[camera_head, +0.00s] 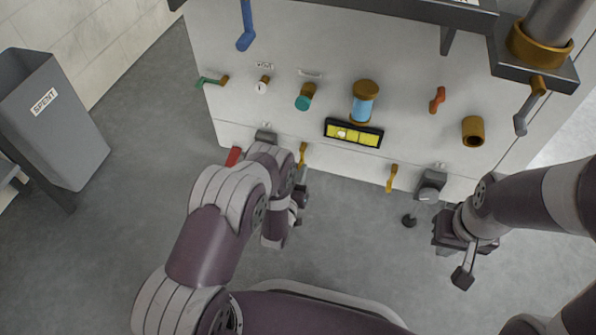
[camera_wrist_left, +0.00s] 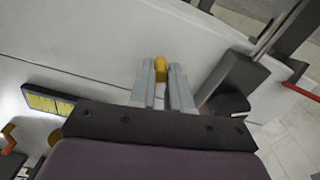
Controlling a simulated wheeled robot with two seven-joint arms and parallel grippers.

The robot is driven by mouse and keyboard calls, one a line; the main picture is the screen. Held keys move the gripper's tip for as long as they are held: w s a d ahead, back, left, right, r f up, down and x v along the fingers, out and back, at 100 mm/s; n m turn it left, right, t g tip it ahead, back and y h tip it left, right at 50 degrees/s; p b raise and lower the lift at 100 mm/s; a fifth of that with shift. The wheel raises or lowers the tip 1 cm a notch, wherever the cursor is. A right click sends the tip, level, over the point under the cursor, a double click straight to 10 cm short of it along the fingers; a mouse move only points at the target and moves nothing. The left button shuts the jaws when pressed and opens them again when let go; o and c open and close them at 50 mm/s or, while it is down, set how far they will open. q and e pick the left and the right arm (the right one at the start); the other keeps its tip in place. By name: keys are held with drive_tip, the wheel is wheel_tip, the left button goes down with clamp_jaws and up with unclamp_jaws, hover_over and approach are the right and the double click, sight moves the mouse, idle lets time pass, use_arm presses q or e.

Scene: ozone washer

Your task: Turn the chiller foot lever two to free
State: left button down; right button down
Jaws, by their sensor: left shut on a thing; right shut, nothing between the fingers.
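A yellow lever (camera_head: 302,153) sits low on the white machine front, left of centre. A second yellow lever (camera_head: 391,178) hangs to its right, with no gripper at it. No label shows which is lever two. My left gripper (camera_head: 301,180) is at the left yellow lever, partly hidden by my own arm. In the left wrist view, my left gripper's grey fingers (camera_wrist_left: 162,82) are shut on this yellow lever (camera_wrist_left: 160,69), whose rounded end shows between their tips. My right gripper (camera_head: 455,240) is shut and empty, low at the right, apart from the right yellow lever.
A grey foot fitting (camera_head: 431,186) with a black-knobbed rod (camera_head: 409,220) stands near my right gripper. A red bar (camera_head: 233,156) sticks out left of my left gripper. A grey bin (camera_head: 60,130) stands at the far left. Grey floor lies open between bin and machine.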

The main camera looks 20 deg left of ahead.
use_arm(q)
drive_tip(key=shift+d, duration=0.1)
drive_tip(key=d+r+n+p, duration=0.5)
drive_tip(key=n+p, duration=0.3)
drive_tip(key=n, duration=0.9)
drive_tip(key=shift+r+n+p, duration=0.25)
drive_tip(key=shift+n+p, duration=0.1)
drive_tip(key=shift+n, duration=0.05)
drive_tip(key=shift+d, duration=0.1)
drive_tip(key=c, duration=1.1)
unclamp_jaws()
drive_tip(key=shift+s, duration=0.1)
